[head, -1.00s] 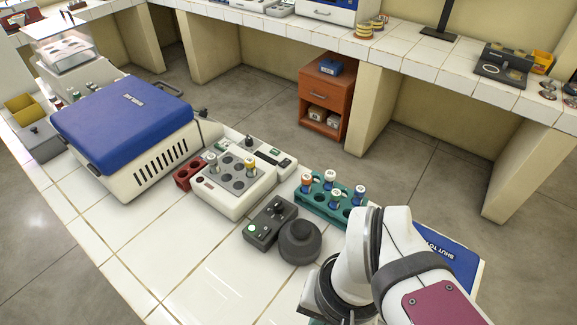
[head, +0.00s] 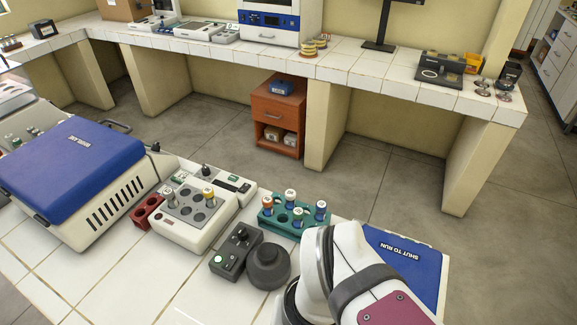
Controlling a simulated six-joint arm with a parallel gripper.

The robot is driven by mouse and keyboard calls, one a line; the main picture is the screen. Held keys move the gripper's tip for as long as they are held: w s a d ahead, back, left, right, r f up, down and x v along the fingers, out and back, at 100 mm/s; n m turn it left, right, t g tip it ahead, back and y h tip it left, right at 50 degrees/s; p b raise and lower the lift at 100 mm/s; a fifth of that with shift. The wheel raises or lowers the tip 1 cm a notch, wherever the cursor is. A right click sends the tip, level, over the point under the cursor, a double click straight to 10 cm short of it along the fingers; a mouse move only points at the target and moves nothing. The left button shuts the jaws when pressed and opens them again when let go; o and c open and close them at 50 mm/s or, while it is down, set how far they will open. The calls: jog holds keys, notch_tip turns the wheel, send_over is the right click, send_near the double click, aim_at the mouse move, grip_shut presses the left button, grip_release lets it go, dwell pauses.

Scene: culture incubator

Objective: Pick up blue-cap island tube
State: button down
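A teal rack (head: 268,222) stands on the near white-tiled bench and holds several capped tubes. A tube with blue below its pale top (head: 321,208) stands at the rack's right end. Another blue-marked tube (head: 291,197) stands at its back. Cap colours are small and hard to tell. My white arm fills the lower right, just in front of the rack. My gripper is out of view.
A white block unit (head: 195,226) with tubes and a blue-lidded machine (head: 72,168) are further left. A blue panel (head: 408,262) lies right of my arm. Bare tiles lie at front left.

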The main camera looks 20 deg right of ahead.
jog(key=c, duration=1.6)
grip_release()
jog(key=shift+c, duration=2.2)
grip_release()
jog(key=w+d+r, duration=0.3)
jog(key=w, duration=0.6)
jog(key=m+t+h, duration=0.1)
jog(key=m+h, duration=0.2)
send_over(322, 204)
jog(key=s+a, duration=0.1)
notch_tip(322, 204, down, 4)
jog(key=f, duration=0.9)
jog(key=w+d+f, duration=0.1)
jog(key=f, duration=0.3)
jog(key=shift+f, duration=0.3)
